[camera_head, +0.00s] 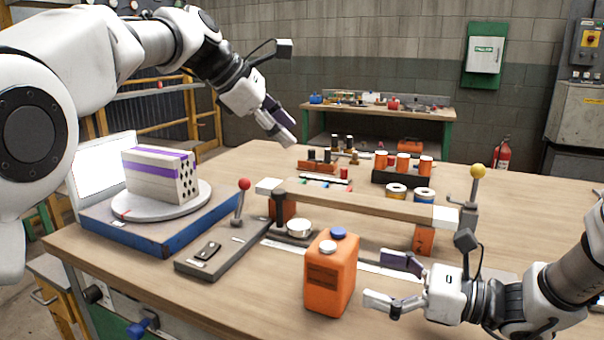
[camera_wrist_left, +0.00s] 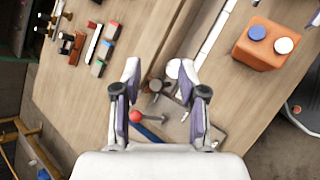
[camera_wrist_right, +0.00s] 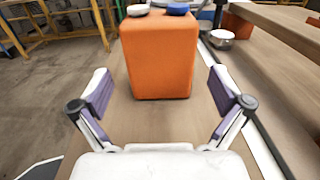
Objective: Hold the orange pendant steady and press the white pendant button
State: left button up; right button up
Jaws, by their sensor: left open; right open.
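The orange pendant (camera_head: 331,275) is a boxy orange block standing upright near the table's front edge. On its top are a blue button (camera_head: 338,233) and a white button (camera_head: 327,247). My right gripper (camera_head: 385,282) is open, to the right of the pendant and apart from it. In the right wrist view the pendant (camera_wrist_right: 160,55) stands ahead, between and beyond the open fingers. My left gripper (camera_head: 285,128) is open and empty, high above the table, behind and left of the pendant. In the left wrist view the pendant (camera_wrist_left: 268,45) and white button (camera_wrist_left: 284,45) show at upper right.
A wooden beam (camera_head: 360,201) on orange supports stands behind the pendant. A red-knobbed lever (camera_head: 243,185) and a dark plate (camera_head: 215,252) lie to the left. A striped hollow brick (camera_head: 160,175) sits on a turntable (camera_head: 125,207). A yellow-knobbed lever (camera_head: 478,171) stands right.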

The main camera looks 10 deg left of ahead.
aim_at(332, 263)
jog(key=shift+w+a, duration=0.1)
jog(key=shift+a, duration=0.15)
jog(key=x, duration=0.7)
jog(key=shift+a, duration=0.15)
pick_arm(q)
jog(key=s+d+f+g+y, duration=0.1)
jog(key=s+d+f+g, duration=0.1)
jog(key=s, duration=0.4)
jog(key=s+d+f+m+g+y, duration=0.1)
jog(key=s+d+f+g+y, duration=0.1)
jog(key=s, duration=0.5)
jog(key=shift+d+m+g, duration=0.3)
jog(key=shift+d+g, duration=0.15)
jog(key=shift+g, duration=0.45)
pick_arm(e)
jog(key=c, duration=1.2)
pick_arm(q)
grip_shut()
